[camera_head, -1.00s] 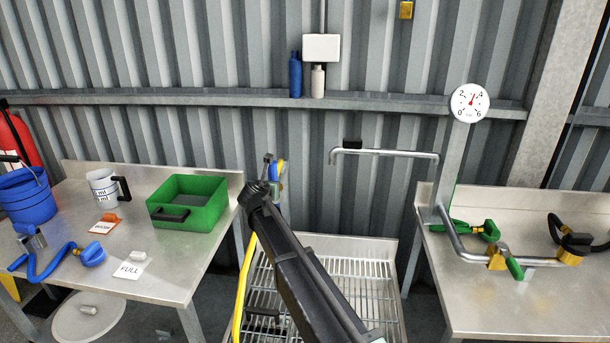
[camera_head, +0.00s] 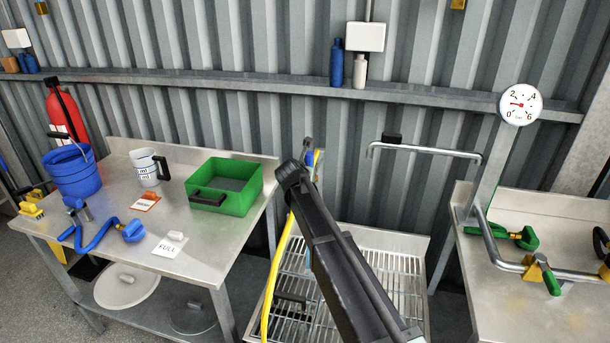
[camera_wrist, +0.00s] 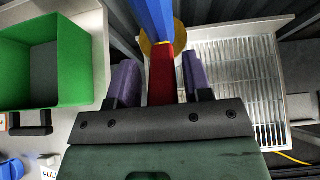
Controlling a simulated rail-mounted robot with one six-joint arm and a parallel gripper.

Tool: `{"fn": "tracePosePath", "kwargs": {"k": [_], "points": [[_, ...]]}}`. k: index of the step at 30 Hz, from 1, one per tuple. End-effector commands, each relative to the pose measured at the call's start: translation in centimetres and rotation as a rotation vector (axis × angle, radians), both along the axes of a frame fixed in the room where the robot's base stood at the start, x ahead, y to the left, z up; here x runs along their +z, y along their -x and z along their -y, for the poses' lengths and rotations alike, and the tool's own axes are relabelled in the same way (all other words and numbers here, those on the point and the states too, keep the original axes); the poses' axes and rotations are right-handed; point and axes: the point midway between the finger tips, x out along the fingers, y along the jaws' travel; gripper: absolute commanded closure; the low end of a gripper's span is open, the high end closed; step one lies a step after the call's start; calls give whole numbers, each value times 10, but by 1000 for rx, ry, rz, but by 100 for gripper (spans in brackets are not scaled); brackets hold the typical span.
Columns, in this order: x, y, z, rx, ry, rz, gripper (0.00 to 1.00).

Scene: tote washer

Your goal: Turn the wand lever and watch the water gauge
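The round white water gauge (camera_head: 520,104) is on the right in the head view; its red needle points left, at about 1, between 0 and 2. In the wrist view a red lever (camera_wrist: 161,80) lies between the two purple-grey fingers of my gripper (camera_wrist: 160,78), with visible gaps on both sides. Ahead of it are a blue bar (camera_wrist: 152,16) and a round yellow part (camera_wrist: 148,48). In the head view my arm hides most of the wand; a blue and yellow bit (camera_head: 309,157) shows behind the arm's end.
A wire-rack sink (camera_head: 385,262) lies below and right of my arm. The left table holds a green bin (camera_head: 235,198), a jug (camera_head: 146,172), a blue bucket (camera_head: 72,178) and a blue hose piece (camera_head: 95,240). A yellow hose (camera_head: 278,268) hangs beside the sink. Pipes and fittings occupy the right bench (camera_head: 508,293).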

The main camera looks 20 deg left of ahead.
Motion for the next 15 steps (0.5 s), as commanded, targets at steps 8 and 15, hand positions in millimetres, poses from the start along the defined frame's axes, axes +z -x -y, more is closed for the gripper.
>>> {"fn": "tracePosePath", "kwargs": {"k": [8, 15], "points": [[0, 0, 0, -1, 1, 1, 47], [16, 19, 2, 1, 2, 0, 47]]}}
